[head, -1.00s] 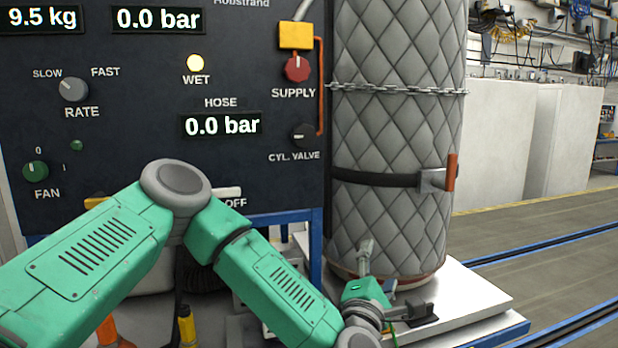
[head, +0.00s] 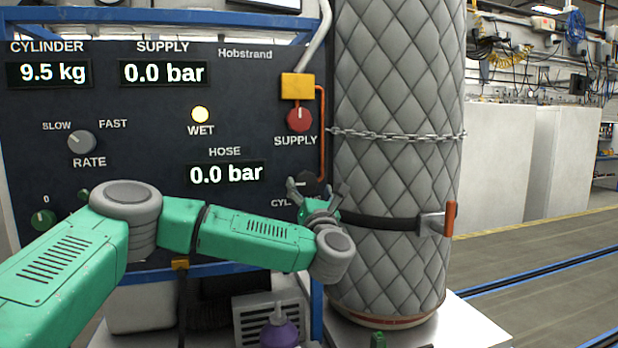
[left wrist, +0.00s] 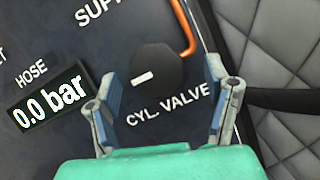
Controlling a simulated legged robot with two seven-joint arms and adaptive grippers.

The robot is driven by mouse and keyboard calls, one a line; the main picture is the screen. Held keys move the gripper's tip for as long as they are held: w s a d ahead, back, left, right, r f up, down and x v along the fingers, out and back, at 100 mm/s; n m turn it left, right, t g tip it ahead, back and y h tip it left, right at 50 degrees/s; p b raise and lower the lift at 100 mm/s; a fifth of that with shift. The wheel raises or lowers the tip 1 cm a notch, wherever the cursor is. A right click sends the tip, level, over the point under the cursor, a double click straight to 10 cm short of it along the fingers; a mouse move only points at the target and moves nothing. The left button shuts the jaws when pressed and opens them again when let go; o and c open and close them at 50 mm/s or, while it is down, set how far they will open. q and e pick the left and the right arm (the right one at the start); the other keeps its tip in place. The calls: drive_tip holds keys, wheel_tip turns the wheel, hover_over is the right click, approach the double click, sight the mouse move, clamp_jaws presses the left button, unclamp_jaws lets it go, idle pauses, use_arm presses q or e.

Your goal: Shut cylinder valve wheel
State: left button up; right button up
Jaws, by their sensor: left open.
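The cylinder valve wheel is a black knob (left wrist: 156,72) with a white pointer mark, on the dark panel above the label "CYL. VALVE". In the head view the knob (head: 306,183) is partly hidden by my left gripper (head: 315,186). My left gripper also shows in the left wrist view (left wrist: 162,102), open, its two fingers on either side of the label and the knob ahead between them. I cannot tell whether a finger touches the knob. The white mark points left and slightly down in the wrist view. My right gripper is out of view.
A red SUPPLY knob (head: 299,119) sits above the valve, with an orange pipe (head: 322,130) beside it. A grey quilted cylinder (head: 395,270) with a chain and a strap clamp (head: 432,222) stands close on the right. The hose display (head: 226,173) reads 0.0 bar.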

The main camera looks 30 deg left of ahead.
sight(307, 185)
use_arm(q)
drive_tip(key=x, duration=0.2)
drive_tip(key=shift+a, duration=0.4)
drive_tip(key=shift+w+a+p, duration=0.3)
drive_tip(key=shift+a, duration=0.2)
drive_tip(key=shift+d+r, duration=0.1)
drive_tip(key=shift+d, duration=0.3)
drive_tip(key=shift+c, duration=0.8)
drive_tip(key=shift+s+d, duration=0.1)
drive_tip(key=shift+d, duration=0.05)
drive_tip(key=c, duration=1)
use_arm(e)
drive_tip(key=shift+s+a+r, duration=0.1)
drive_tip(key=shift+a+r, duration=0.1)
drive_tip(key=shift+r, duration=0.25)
